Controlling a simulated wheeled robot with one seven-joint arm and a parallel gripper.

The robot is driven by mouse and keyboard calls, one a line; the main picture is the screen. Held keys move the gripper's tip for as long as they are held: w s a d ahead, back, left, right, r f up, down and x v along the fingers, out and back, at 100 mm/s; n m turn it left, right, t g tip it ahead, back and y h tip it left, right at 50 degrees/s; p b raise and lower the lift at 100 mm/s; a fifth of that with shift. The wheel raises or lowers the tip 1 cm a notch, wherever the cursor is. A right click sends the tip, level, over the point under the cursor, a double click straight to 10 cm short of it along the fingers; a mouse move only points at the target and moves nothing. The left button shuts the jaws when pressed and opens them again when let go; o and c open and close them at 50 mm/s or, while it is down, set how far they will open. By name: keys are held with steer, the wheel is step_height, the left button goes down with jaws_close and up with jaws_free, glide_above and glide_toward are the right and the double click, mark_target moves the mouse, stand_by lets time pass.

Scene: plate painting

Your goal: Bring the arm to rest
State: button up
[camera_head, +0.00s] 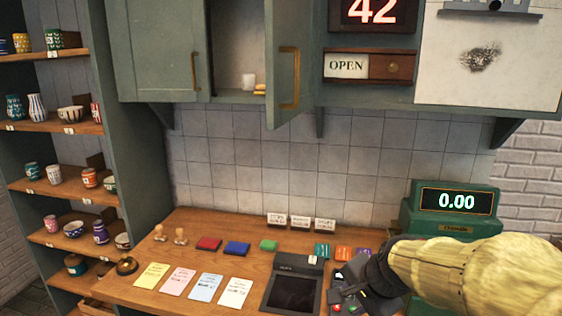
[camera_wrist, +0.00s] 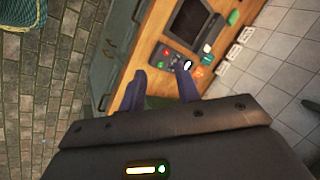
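My gripper (camera_head: 343,284) is at the lower right of the head view, above the right part of the wooden counter (camera_head: 215,260). My arm, in a pale yellow sleeve, reaches in from the right edge. In the wrist view the two dark fingers of my gripper (camera_wrist: 161,72) stand apart with nothing between them. Beyond them lie a keypad with coloured buttons and a dark-screened terminal (camera_wrist: 192,22). The terminal (camera_head: 293,288) also shows in the head view, just left of my gripper. My gripper hides part of the keypad there.
Coloured cards (camera_head: 193,284), stamps and ink pads lie on the counter. A green register (camera_head: 453,228) reading 0.00 stands behind my arm. A cabinet door (camera_head: 284,80) hangs open above. Shelves of pottery (camera_head: 58,125) are at left. The wrist view shows brick floor (camera_wrist: 50,90).

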steer(key=s+f+n+g+h, duration=0.2)
steer(key=s+f+n+g, duration=0.1)
steer(key=s+f+n, duration=0.6)
step_height(320, 180, down, 3)
steer(key=shift+d+n, duration=0.35)
steer(key=shift+n, duration=0.85)
